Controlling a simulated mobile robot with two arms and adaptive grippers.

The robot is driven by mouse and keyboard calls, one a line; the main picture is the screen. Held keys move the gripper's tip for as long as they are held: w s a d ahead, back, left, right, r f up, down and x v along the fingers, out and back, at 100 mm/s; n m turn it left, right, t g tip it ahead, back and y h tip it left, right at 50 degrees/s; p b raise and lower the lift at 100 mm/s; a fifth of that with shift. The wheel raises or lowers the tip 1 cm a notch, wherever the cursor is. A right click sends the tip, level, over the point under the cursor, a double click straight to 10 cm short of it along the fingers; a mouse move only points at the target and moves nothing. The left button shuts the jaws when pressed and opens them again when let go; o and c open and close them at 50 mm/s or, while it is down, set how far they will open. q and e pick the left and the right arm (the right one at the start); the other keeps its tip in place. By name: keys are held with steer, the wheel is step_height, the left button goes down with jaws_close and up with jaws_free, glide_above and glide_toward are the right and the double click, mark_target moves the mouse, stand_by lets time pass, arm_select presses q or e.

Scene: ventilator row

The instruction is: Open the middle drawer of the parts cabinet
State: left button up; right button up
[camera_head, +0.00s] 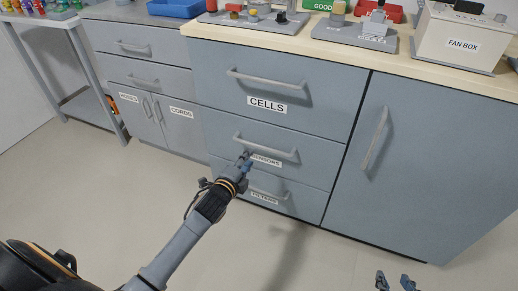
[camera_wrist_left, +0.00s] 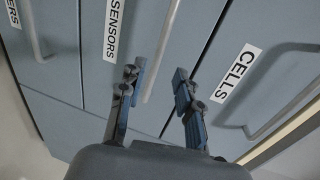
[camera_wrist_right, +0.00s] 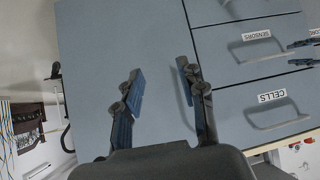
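The parts cabinet has a grey-blue drawer stack. Its middle drawer (camera_head: 318,160) has a label partly hidden by my gripper in the head view; the left wrist view reads SENSORS. The drawer looks shut, flush with the CELLS drawer (camera_head: 225,95) above. Its bar handle (camera_head: 280,151) also shows in the left wrist view (camera_wrist_left: 164,48). My left gripper (camera_head: 245,160) is open at this handle. In the left wrist view its fingers lie either side of the bar, with gaps visible. My right gripper (camera_head: 395,282) is open and empty, facing a plain cabinet panel (camera_wrist_right: 120,40).
Below is the FILTERS drawer (camera_head: 310,207). A door with an upright handle (camera_head: 375,138) is to the right. The wooden counter (camera_head: 290,46) carries devices and a FAN BOX (camera_head: 460,42). The floor (camera_head: 90,200) in front is clear.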

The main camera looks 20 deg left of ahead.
mark_target(259, 147)
arm_select(q)
steer(key=b+x, duration=0.2)
steer(key=x, duration=0.7)
steer(key=shift+b, duration=0.35)
steer(key=shift+w, duration=0.25)
arm_select(e)
steer(key=w+a+r+t+y, duration=0.1)
steer(key=w+r+t, duration=0.2)
steer(key=r, duration=0.3)
steer(key=w+a+r+t+y, duration=0.1)
steer(key=w+a+r+t, duration=0.1)
steer(key=r+t, duration=0.3)
steer(key=shift+w+a+r+y, duration=0.2)
steer(key=shift+w+r+y, duration=0.2)
steer(key=shift+r, duration=0.45)
arm_select(q)
jaws_close()
